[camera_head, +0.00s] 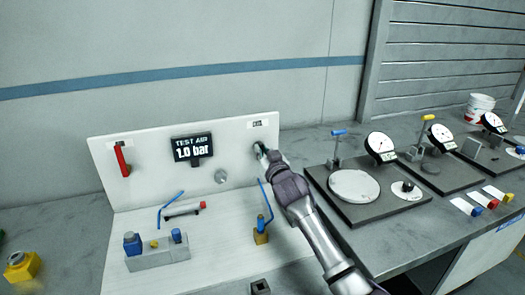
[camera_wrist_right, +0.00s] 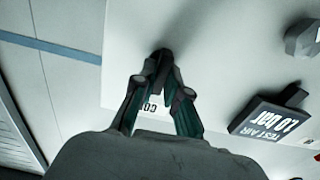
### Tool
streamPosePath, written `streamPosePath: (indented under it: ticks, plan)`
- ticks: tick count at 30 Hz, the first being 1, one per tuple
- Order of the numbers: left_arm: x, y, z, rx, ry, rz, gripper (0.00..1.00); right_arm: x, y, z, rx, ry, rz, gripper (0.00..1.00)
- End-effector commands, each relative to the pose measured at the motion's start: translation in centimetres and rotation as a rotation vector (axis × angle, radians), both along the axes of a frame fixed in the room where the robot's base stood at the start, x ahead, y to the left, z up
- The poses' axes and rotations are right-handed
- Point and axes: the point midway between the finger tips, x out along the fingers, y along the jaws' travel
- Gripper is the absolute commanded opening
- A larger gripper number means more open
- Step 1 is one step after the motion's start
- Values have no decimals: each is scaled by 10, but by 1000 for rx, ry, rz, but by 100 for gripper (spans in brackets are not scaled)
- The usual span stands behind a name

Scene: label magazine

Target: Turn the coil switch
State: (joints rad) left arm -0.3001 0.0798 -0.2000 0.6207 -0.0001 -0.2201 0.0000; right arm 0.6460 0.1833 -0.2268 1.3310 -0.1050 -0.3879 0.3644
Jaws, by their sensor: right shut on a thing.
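The coil switch is a small dark knob on the upper right of the white upright panel (camera_head: 235,140), under a small label (camera_head: 257,124). My right gripper (camera_head: 262,152) reaches it from the lower right and mostly hides it. In the right wrist view, my right gripper (camera_wrist_right: 161,72) has its fingers closed together on the dark knob (camera_wrist_right: 162,53) at the panel face. Part of the label (camera_wrist_right: 150,105) shows between the fingers, with letters starting "CO". The knob's exact angle cannot be told. My left gripper is not in view.
A red handle (camera_head: 122,160) is further left. Dial gauges (camera_head: 381,146) on dark plates stand right.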

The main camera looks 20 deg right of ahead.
Motion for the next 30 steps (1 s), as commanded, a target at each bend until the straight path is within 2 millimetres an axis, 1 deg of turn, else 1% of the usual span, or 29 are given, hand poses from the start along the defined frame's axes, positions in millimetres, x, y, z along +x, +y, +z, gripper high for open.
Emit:
streamPosePath:
  ticks: [8, 9, 11, 12, 13, 23, 26, 30]
  plan:
    - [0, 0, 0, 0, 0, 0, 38, 0, 0, -1, -5, 1, -1, 0]
    - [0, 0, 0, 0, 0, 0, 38, 0, 0, -1, -5, 2, -1, 19]
    - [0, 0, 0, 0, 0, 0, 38, 0, 0, -1, -4, 1, -1, 29]
    - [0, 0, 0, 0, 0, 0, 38, 0, 0, -1, -4, 1, -1, 36]
    - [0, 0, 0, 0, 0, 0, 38, 0, 0, -1, -4, 1, -1, 38]
    - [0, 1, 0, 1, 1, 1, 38, -2, 0, 0, -2, 0, 0, 38]
    - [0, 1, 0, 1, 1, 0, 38, -10, -1, -1, -2, 0, 0, 38]
    - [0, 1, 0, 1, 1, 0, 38, -32, -1, -1, -2, 0, 1, 38]
